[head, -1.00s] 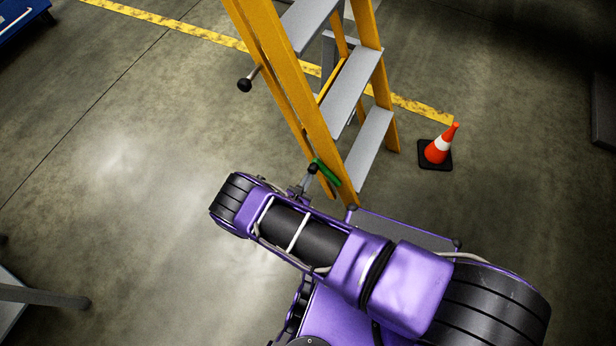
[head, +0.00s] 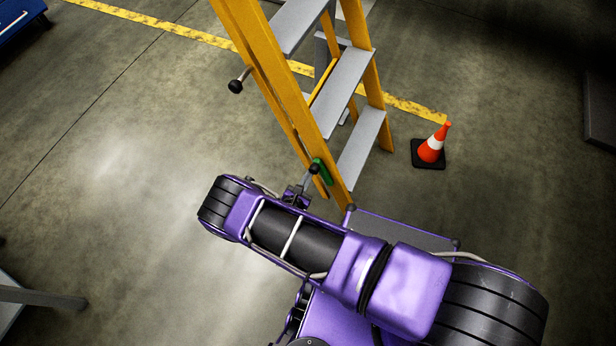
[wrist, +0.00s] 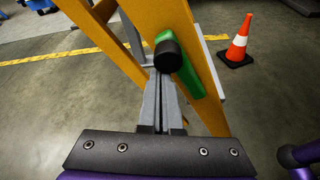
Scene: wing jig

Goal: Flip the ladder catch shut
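The ladder catch is a green lever (head: 322,171) with a dark knob, on the lower part of the yellow ladder's near rail (head: 285,95). In the wrist view the green lever (wrist: 192,78) lies along the rail (wrist: 205,100), with the round black knob (wrist: 168,56) facing me. My gripper (wrist: 163,82) has its two grey fingers together, with only a thin line between them. The fingertips are right below the knob and look close to it or touching; I cannot tell which. In the head view my gripper (head: 306,180) is small and partly hidden by my arm.
A black ball-ended handle (head: 236,86) sticks out from the ladder's left side. An orange and white cone (head: 432,146) stands right of the ladder. A grey bench edge (head: 40,297) is at lower left and a blue cabinet (head: 18,18) at upper left. The floor to the left is clear.

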